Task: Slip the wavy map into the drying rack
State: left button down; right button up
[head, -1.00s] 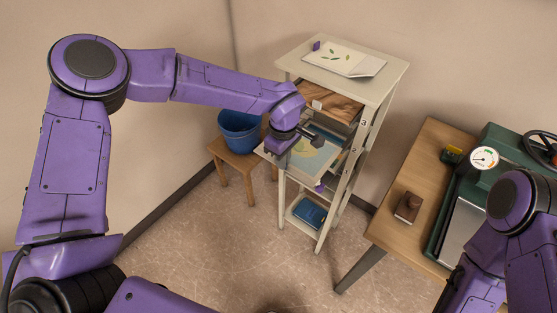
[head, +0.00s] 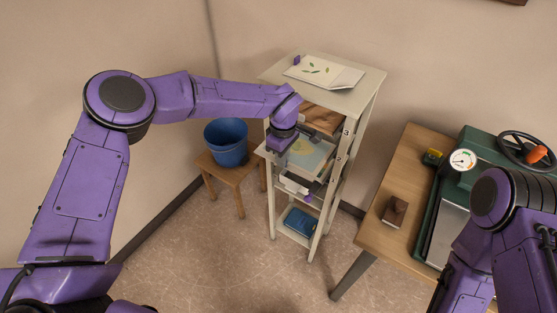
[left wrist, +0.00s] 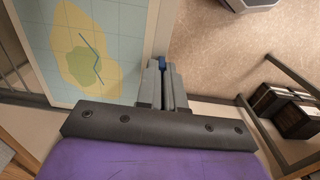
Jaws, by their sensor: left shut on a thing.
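The map (head: 317,153), a pale blue gridded sheet with a yellow-green patch, is at the open front of the drying rack (head: 362,96), below the slot marked 3. Part of it looks inside between the rack's posts; its front left corner sticks out. My left gripper (head: 277,146) is at the map's near left edge. In the left wrist view, the map (left wrist: 110,22) fills the upper left and the left gripper's fingers (left wrist: 163,85) are shut at its pale border. The map's far edge is hidden. My right arm shows at the right; its gripper is out of frame.
A brown sheet (head: 322,119) lies in the slot above, and a white leaf-print sheet (head: 322,71) on the rack's top. A blue item (head: 300,222) is on the bottom shelf. A blue bucket (head: 226,145) on a stool stands left; a table (head: 397,178) with a green press stands right.

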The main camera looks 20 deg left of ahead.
pick_arm(q)
jog(key=shift+w+d, duration=0.2)
jog(key=shift+w, duration=0.45)
jog(key=shift+w+d, duration=0.25)
jog(key=shift+w, duration=0.35)
jog(key=shift+w+d, duration=0.2)
jog(key=shift+w, duration=0.45)
jog(key=c, duration=1.2)
grip_release()
